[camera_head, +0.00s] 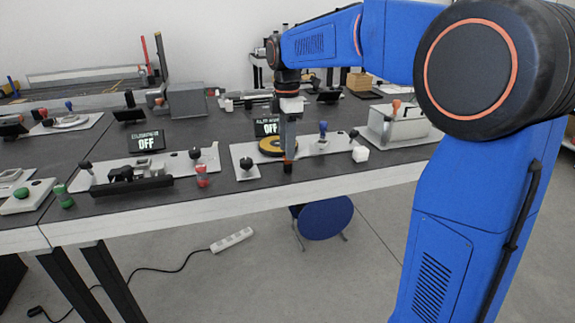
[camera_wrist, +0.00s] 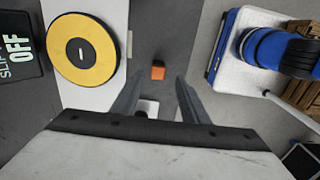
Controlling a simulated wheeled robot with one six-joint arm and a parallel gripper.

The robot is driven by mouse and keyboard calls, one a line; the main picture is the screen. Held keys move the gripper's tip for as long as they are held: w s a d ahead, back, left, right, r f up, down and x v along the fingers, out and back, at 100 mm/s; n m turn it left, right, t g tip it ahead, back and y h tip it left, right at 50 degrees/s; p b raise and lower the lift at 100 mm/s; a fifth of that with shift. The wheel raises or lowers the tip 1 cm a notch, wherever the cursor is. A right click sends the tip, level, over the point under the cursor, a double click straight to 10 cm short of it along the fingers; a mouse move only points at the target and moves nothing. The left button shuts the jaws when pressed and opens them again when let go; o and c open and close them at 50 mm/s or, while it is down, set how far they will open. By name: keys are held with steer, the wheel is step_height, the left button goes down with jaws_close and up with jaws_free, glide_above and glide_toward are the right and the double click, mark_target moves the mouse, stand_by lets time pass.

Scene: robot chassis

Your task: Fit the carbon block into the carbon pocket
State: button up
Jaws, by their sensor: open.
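A small block with an orange top and dark lower part, probably the carbon block (camera_head: 287,168), stands on the dark bench near its front edge; its orange top shows in the wrist view (camera_wrist: 158,70). My gripper (camera_head: 289,153) points down just above it. In the wrist view my gripper (camera_wrist: 156,80) is open, with the block appearing between and slightly beyond the fingertips. I cannot see it touching the block. A yellow disc with a black rim and centre slot (camera_wrist: 82,50) lies on a white plate (camera_wrist: 103,10), left of the gripper. I cannot make out the carbon pocket.
A black knob (camera_head: 247,164) rises from the plate's left part. A red-topped piece (camera_head: 202,176) stands farther left. An OFF sign (camera_head: 267,127) is behind the disc.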

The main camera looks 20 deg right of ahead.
mark_target(287, 164)
steer(key=shift+w+d+f, duration=0.1)
steer(key=shift+f, duration=1.1)
steer(key=shift+w+f, duration=0.1)
steer(key=shift+f, duration=1.05)
steer(key=shift+c, duration=0.3)
jaws_close()
steer(key=shift+r, duration=0.15)
